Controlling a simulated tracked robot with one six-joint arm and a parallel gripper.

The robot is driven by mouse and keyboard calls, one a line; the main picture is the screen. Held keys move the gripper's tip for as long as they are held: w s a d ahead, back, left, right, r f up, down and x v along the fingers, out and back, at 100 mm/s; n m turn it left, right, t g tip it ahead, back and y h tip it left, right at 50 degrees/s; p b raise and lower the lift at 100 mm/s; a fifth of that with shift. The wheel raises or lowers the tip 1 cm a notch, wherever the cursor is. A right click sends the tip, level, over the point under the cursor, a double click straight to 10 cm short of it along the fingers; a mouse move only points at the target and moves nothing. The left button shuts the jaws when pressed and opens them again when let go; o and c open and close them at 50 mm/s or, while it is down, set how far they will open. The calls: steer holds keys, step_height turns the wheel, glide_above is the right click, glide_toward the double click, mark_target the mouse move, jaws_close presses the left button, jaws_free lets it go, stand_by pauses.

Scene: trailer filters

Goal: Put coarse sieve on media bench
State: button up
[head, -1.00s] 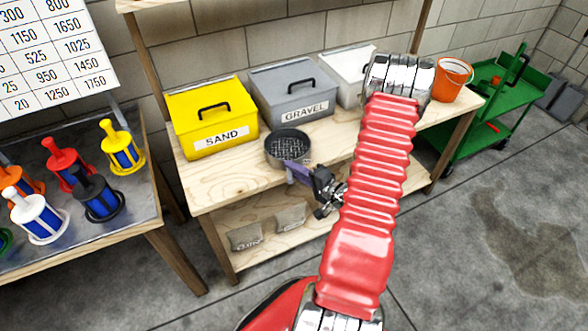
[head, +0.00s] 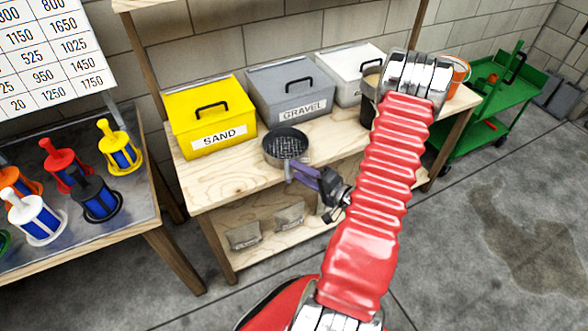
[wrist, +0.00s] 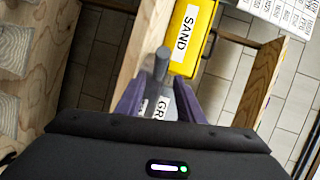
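The coarse sieve (head: 286,144), round and dark with a wire mesh, sits level at the front of the wooden media bench (head: 218,177), in front of the yellow and grey bins. It appears to rest on the top. My gripper (head: 290,172), with purple fingers, is at the sieve's lower right in the head view. In the wrist view the fingers (wrist: 160,86) stand apart, with a label visible through the gap. A grey piece (wrist: 162,62), likely the sieve seen edge-on, shows at the tips. Exact contact is hard to see.
A yellow SAND bin (head: 211,113), a grey GRAVEL bin (head: 292,88) and a white bin (head: 345,72) line the bench's back. Bags (head: 243,236) lie on the lower shelf. Coloured filters stand on the left table (head: 120,213). A green cart (head: 490,115) is at right.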

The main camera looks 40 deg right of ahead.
steer(key=v, duration=0.8)
steer(key=shift+s, duration=0.3)
steer(key=shift+r, duration=0.1)
stand_by(0.4)
steer(key=w+a+r+n+g+y, duration=0.2)
steer(key=a+r+n+g+y, duration=0.3)
steer(key=a, duration=0.7)
steer(key=w+a+r+n+g+y, duration=0.1)
steer(key=a+r+n+g+y, duration=0.2)
steer(key=a+r+n+g, duration=0.65)
steer(key=s+a+r+n+t+h, duration=0.1)
steer(key=s+a+r+t+h, duration=0.3)
steer(key=a+r+h, duration=0.5)
steer(key=a+v, duration=0.1)
steer(key=v, duration=0.3)
steer(key=shift+s+r+n, duration=0.1)
steer(key=shift+s+n, duration=0.05)
steer(key=shift+n, duration=0.1)
steer(key=shift+c, duration=0.5)
